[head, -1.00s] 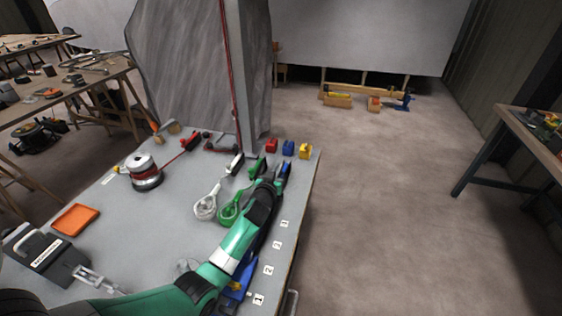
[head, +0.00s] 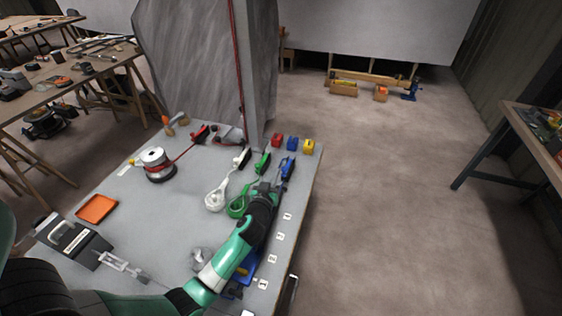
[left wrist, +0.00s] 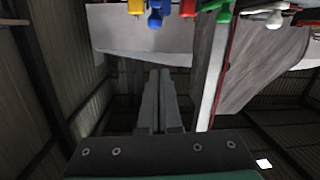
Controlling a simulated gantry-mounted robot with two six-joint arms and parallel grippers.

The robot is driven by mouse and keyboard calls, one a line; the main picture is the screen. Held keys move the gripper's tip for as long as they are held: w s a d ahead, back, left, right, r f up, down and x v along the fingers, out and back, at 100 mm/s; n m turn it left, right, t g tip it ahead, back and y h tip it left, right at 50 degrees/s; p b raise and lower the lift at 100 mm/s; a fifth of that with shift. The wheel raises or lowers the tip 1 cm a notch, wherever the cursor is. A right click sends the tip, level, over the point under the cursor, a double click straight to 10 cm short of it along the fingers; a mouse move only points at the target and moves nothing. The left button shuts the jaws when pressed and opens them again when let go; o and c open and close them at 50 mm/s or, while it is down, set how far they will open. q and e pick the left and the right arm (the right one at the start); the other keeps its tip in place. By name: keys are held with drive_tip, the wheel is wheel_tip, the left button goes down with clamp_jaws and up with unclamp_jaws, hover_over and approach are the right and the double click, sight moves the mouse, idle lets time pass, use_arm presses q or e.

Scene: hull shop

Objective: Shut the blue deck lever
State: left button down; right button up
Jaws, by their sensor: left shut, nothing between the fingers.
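A gap between fingertips and lever is hard to judge. In the left wrist view the two fingers (left wrist: 158,74) lie together, empty. A blue piece (left wrist: 155,19) shows at the top there, but I cannot tell which blue part it is. The lever's exact angle is too small to read. My right gripper is not in view.
The green lever (head: 262,163) and white lever (head: 243,158) stand close left of the blue one. Red (head: 277,140), blue (head: 292,143) and yellow (head: 308,147) blocks sit behind. A grey mast (head: 249,80) rises beyond. Rope coils (head: 215,197) lie left of my gripper.

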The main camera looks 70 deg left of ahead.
use_arm(q)
drive_tip(key=r, duration=0.1)
drive_tip(key=b, duration=0.4)
hover_over(282, 175)
drive_tip(key=a, duration=0.1)
drive_tip(key=shift+w+a+f, duration=0.1)
drive_tip(key=shift+w+f, duration=0.05)
drive_tip(key=shift+f, duration=0.35)
drive_tip(key=shift+w+a+f, duration=0.1)
drive_tip(key=shift+w+f, duration=0.05)
drive_tip(key=shift+f, duration=0.35)
drive_tip(key=f, duration=0.1)
drive_tip(key=d+f+b, duration=0.1)
drive_tip(key=f, duration=0.1)
drive_tip(key=shift+s+d+f, duration=0.1)
drive_tip(key=shift+s+d, duration=0.2)
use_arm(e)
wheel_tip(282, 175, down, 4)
